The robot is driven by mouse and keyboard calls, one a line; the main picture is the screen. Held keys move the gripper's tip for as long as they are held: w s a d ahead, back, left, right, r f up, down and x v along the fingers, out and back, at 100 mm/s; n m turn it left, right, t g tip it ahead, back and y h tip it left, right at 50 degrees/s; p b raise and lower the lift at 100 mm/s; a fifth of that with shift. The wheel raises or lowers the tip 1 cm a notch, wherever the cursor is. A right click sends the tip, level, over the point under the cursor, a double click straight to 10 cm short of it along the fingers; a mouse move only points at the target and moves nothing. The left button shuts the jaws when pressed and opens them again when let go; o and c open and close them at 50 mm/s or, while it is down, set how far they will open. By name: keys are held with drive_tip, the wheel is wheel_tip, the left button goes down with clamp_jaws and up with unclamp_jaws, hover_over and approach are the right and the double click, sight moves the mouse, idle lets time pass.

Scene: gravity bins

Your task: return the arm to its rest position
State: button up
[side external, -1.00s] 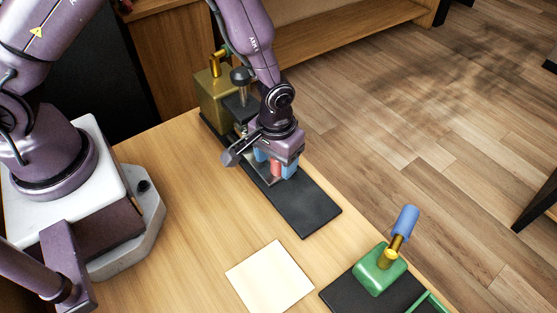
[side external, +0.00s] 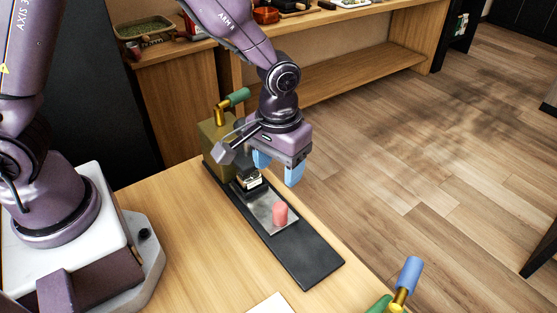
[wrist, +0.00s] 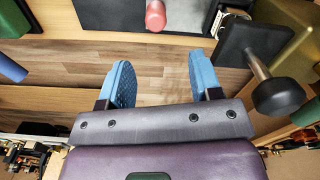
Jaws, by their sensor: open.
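A small red cylinder (side external: 280,213) stands upright on a silver plate (side external: 257,207) below my gripper, clear of the fingers. The red cylinder also shows at the top edge of the wrist view (wrist: 155,15). My arm reaches over from the upper left.
The plate lies on a long black base (side external: 309,260). An olive box (side external: 217,142) with a green-handled lever (side external: 238,97) stands at its far end. A blue-handled lever (side external: 409,272) is at the lower right. A pale square (side external: 270,304) lies on the wooden table (side external: 185,215).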

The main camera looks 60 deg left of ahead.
drive_tip(key=shift+r, duration=0.35)
drive_tip(key=s+a+r+m+t, duration=0.1)
drive_tip(key=s+a+r+t, duration=0.1)
drive_tip(key=r, duration=0.4)
drive_tip(key=s+a+r+m+t, duration=0.1)
drive_tip(key=s+a+r, duration=0.3)
drive_tip(key=s+r, duration=0.3)
drive_tip(key=s+a+r+m+t, duration=0.1)
drive_tip(key=s+a+r+t, duration=0.1)
drive_tip(key=s+a+r, duration=0.2)
wheel_tip(320, 180, up, 3)
drive_tip(key=shift+s+f+t, duration=0.2)
drive_tip(key=shift+s+t, duration=0.1)
drive_tip(key=shift+s, duration=0.4)
